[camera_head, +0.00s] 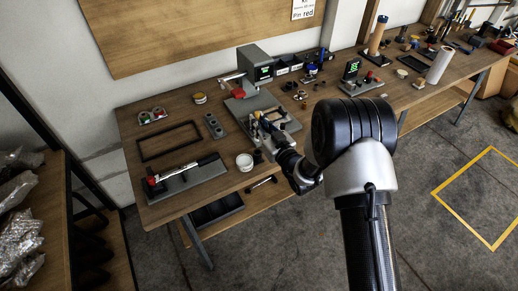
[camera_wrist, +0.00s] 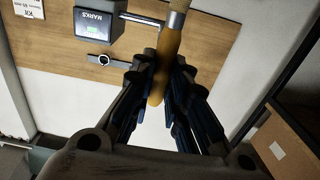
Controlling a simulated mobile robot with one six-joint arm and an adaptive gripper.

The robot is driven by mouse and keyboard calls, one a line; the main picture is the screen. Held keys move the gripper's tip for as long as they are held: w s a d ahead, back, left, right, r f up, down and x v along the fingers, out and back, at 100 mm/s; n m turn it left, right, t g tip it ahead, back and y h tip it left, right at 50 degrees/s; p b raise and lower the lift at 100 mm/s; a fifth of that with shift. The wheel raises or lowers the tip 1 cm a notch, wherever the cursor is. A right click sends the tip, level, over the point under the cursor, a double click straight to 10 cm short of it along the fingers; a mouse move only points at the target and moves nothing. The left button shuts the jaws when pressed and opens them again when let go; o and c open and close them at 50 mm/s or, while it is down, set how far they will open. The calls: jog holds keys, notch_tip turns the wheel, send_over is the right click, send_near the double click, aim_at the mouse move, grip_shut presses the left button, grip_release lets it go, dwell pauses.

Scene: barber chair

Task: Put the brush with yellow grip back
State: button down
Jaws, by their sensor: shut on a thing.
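The brush with the yellow grip (camera_wrist: 167,58) is between the fingers of my gripper (camera_wrist: 161,80) in the wrist view. Its yellow handle runs down between the fingertips, and its metal collar is at the top edge of the picture. In the head view my gripper (camera_head: 266,124) is over the workbench, in front of the grey machine with a green display. The brush is too small and too much covered there to make out clearly.
The workbench (camera_head: 225,180) carries a grey machine (camera_head: 253,62), a black frame (camera_head: 168,140), a grey tray with a tool (camera_head: 190,178), and a white cup (camera_head: 244,162) close to my gripper. A white roll (camera_head: 439,65) stands at the right. Bare wood lies around the black frame.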

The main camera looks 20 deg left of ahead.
notch_tip(320, 180, down, 10)
jog(key=shift+f+b, duration=0.15)
jog(key=shift+b, duration=1.1)
jog(key=shift+f, duration=0.2)
jog(key=c, duration=1.6)
grip_release()
jog(key=shift+r, duration=0.2)
jog(key=p+v, duration=0.2)
jog(key=v, duration=1)
